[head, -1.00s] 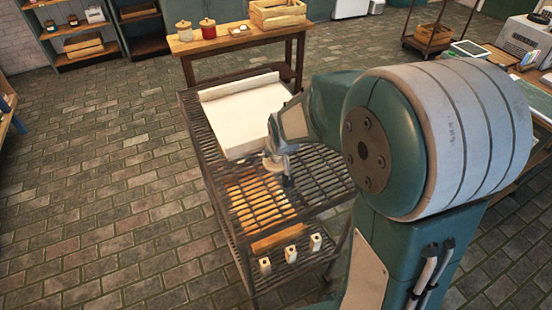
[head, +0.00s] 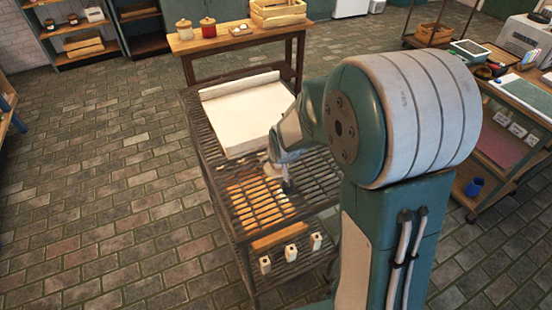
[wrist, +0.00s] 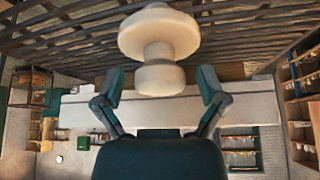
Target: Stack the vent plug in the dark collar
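A pale, spool-shaped piece (wrist: 158,35), which looks like the vent plug, has a wide disc, a narrow neck and a rounded knob. In the wrist view its knob lies between my gripper's fingers (wrist: 162,88), with a visible gap on each side. The fingers are spread open. In the head view my gripper (head: 284,176) is low over the slatted top of the dark metal cart (head: 318,178), beside a white slab. My arm hides part of that area. I cannot make out the dark collar in either view.
The white slab (head: 242,118) with a raised back edge covers the cart's far part. Several small pale blocks (head: 291,253) stand on its lower shelf. A wooden table with jars (head: 208,28) and a crate (head: 278,12) is behind. Floor at left is clear.

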